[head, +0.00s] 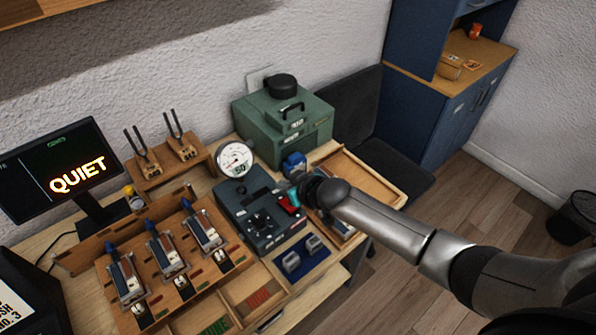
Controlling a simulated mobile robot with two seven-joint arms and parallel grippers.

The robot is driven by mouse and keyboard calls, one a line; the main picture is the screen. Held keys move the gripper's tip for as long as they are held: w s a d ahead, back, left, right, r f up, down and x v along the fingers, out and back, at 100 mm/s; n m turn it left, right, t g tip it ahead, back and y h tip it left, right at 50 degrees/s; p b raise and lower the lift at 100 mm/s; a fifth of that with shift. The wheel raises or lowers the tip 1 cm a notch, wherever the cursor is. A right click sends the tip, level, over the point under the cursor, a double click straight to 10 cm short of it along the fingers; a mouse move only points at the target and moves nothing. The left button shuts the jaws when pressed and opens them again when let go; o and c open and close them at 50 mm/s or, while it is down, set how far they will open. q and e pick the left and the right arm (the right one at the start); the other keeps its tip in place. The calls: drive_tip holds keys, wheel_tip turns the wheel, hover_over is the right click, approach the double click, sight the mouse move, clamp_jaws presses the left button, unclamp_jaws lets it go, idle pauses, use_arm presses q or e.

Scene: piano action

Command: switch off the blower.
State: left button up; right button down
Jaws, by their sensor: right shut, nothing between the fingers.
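A dark grey control box (258,222) with black knobs or switches on top sits in the middle of the bench. A red part (289,204), which looks like a switch, is at its right side. My right gripper (290,189) is shut and empty, right at the red part; I cannot tell whether it touches it. The gripper and wrist hide part of the box's right end. A green metal case (268,128) with a black round cap and a handle stands behind; it may be the blower. My left gripper is not in view.
A round white gauge (234,159) stands behind the control box. A screen reading QUIET (68,172) is at left. Tuning forks (142,150) and a wooden rack of key mechanisms (165,250) fill the left bench. A wooden tray (362,178) lies right, under my arm.

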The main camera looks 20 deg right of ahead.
drive_tip(key=w+r+p+v, duration=0.1)
drive_tip(key=r+v, duration=0.1)
drive_tip(key=v, duration=0.7)
drive_tip(key=shift+a, duration=0.2)
drive_tip(key=shift+r, duration=0.15)
